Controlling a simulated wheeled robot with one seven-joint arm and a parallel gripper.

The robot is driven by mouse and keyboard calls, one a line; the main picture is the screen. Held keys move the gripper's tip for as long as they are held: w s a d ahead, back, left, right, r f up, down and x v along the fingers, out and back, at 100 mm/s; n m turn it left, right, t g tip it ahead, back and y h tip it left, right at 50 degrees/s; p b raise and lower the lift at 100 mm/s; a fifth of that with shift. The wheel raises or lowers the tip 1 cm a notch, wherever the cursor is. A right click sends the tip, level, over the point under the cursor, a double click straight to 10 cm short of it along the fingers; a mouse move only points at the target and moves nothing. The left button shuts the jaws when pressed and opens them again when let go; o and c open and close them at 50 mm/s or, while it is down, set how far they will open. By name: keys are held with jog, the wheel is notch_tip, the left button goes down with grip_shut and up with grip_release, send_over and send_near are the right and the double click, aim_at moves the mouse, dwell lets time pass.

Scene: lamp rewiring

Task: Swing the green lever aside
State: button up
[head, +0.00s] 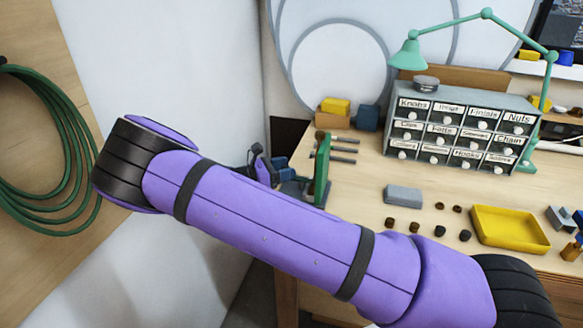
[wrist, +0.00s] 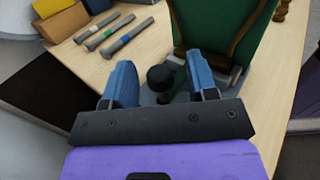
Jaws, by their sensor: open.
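A green upright piece (head: 322,170), the only green part near my gripper, stands at the table's left edge in the head view. In the wrist view it is a broad green panel (wrist: 222,22) with brown edging, just beyond the fingertips. I cannot make out a separate lever arm. My gripper (wrist: 159,62) is open, its two blue fingers spread on either side of a dark round knob (wrist: 160,77) on a grey base. I cannot tell whether either finger touches it. In the head view my gripper (head: 268,168) is left of the green piece, partly hidden by my purple arm.
Several grey rods (wrist: 115,32) lie on the table beside a yellow box (wrist: 52,8). A labelled drawer cabinet (head: 455,130), a green lamp (head: 408,55), a yellow tray (head: 510,228) and a grey block (head: 403,195) stand further right.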

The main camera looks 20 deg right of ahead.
jog(key=shift+d, duration=1.1)
jog(key=c, duration=0.9)
